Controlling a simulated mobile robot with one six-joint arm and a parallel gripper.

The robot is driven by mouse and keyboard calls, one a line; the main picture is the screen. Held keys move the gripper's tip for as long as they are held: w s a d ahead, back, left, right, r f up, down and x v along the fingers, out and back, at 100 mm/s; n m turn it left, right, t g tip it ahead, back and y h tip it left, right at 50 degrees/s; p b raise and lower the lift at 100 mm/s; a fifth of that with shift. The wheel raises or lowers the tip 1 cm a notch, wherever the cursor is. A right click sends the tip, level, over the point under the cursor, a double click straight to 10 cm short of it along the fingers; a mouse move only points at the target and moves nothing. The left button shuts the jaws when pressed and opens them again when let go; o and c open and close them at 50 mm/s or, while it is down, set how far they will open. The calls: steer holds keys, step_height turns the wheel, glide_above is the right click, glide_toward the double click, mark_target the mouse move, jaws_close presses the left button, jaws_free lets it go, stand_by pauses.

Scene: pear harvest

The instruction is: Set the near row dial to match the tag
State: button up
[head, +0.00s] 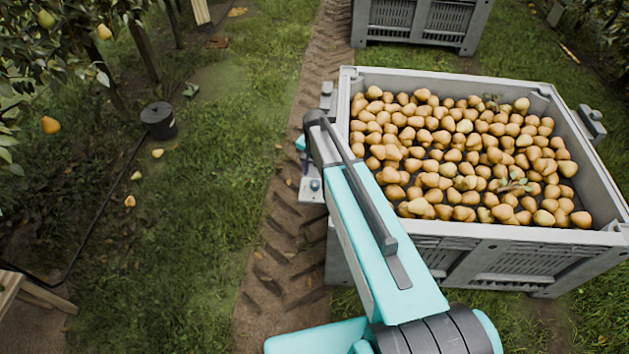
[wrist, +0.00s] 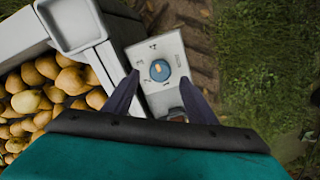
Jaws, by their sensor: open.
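The dial (wrist: 160,70) is a round blue knob with a small orange mark on its face. It sits on a pale grey plate (wrist: 150,48) with small dark marks around the knob, too small to read surely. The dial also shows in the head view (head: 315,185), beside the crate's left wall. My gripper (wrist: 160,86) is open and empty, its dark fingers on either side of the plate's lower part, just short of the knob. Contact cannot be told. In the head view my arm mostly hides the gripper. I cannot make out a readable tag.
A grey crate (head: 480,232) full of pears stands right of the dial, its corner close to my left finger. Another crate (head: 413,22) stands behind. Grass and a rutted track are open between.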

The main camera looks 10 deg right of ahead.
mark_target(315, 182)
steer(key=shift+f+p, duration=0.45)
steer(key=shift+f, duration=2.05)
steer(key=shift+c, duration=0.2)
steer(key=c, duration=1)
